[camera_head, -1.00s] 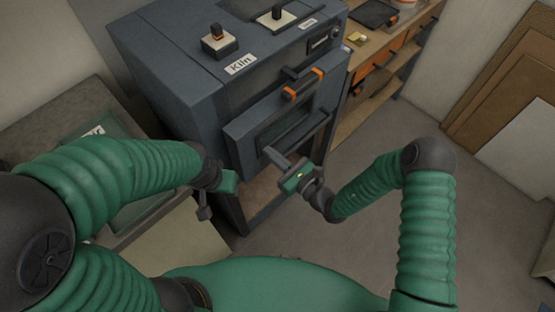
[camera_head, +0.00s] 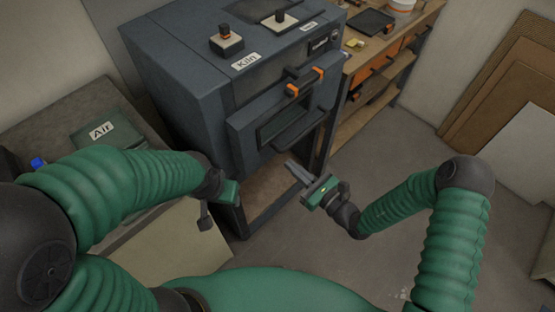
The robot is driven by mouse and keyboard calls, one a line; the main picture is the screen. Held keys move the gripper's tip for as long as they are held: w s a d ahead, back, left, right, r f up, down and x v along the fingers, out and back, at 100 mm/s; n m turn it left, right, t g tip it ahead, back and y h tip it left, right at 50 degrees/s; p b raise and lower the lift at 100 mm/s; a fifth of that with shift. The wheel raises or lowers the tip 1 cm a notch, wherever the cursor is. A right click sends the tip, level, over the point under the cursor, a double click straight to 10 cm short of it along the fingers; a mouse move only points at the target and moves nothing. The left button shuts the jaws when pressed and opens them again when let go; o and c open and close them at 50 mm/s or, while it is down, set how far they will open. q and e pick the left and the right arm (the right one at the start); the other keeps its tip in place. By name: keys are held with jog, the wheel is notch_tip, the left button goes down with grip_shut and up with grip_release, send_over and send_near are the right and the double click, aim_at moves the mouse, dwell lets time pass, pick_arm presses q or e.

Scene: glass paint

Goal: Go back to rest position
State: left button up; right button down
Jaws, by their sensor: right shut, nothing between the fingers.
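My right gripper (camera_head: 297,172) is shut and empty. It hangs in the air in front of the kiln, below and to the right of the kiln's front handle. My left gripper (camera_head: 209,210) is at the left, in front of the kiln's lower left side. Its fingers are mostly hidden behind its own wrist, so I cannot tell if it is open or shut. The dark blue-grey kiln (camera_head: 180,75) stands ahead on a dark frame, with a window, a front shelf-like bar and an orange-marked handle (camera_head: 304,80).
A table with a green box labelled "Air" (camera_head: 101,131) is at the left, under my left arm. A wooden shelf (camera_head: 372,62) with orange drawers stands right of the kiln. Boards (camera_head: 515,85) lean on the right wall. The floor (camera_head: 400,150) at the right is clear.

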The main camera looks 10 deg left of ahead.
jog(key=s+d+n+g+h, duration=0.35)
jog(key=s+n+g, duration=1)
jog(key=s, duration=0.45)
jog(key=s+d+f+n+h, duration=0.1)
jog(key=s+d+n+h, duration=0.1)
jog(key=d+n+h, duration=0.75)
pick_arm(q)
jog(key=shift+w+d+f, duration=0.15)
jog(key=shift+w+f, duration=0.4)
jog(key=shift+w, duration=0.25)
pick_arm(e)
jog(key=w+d+r+n+t, duration=0.1)
jog(key=w+d+r+t, duration=0.1)
jog(key=d, duration=0.3)
jog(key=w+d+r+n+t+h, duration=0.1)
jog(key=w+d+r+t, duration=0.2)
jog(key=w+d, duration=0.1)
jog(key=shift+w+d+h, duration=0.3)
jog(key=shift+w+d, duration=0.05)
jog(key=shift+d, duration=0.45)
jog(key=shift+t, duration=0.25)
